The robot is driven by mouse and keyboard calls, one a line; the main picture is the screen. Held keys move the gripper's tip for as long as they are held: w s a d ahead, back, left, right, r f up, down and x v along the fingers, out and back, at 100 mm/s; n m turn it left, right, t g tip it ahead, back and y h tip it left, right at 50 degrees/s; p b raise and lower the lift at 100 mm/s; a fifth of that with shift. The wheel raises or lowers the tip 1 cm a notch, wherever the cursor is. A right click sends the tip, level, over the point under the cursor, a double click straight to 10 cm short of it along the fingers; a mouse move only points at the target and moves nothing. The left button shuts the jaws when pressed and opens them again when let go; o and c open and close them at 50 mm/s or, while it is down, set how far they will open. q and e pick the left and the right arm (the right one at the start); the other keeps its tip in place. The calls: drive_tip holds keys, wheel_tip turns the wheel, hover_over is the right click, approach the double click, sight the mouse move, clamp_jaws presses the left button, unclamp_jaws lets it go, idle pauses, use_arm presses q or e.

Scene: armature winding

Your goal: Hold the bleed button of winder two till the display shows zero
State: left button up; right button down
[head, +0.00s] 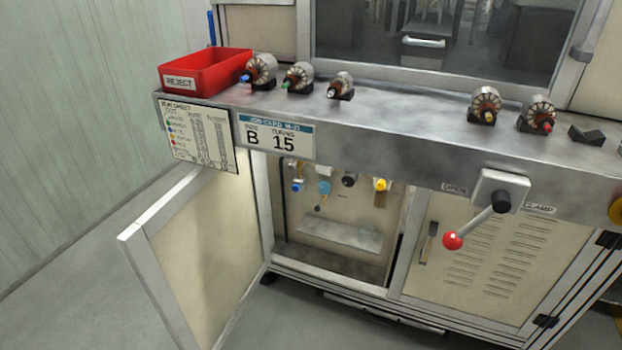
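The winder cabinet (375,150) stands in front of me with its lower left door (195,245) swung open. In the open compartment (325,238) hang small fittings: a blue-tipped one, a light blue round one (324,187), a black round one (349,180) and a yellow one (381,185). I cannot tell which of them, if any, is the bleed button. I see no numeric display and no winder number. Neither of my grippers is in view.
A red reject bin (203,70) and several armatures, such as one at the left (261,70), stand on the ledge. A lever with a red ball (453,240) juts out at the right. The open door stands left of the compartment. Floor (90,270) is clear at left.

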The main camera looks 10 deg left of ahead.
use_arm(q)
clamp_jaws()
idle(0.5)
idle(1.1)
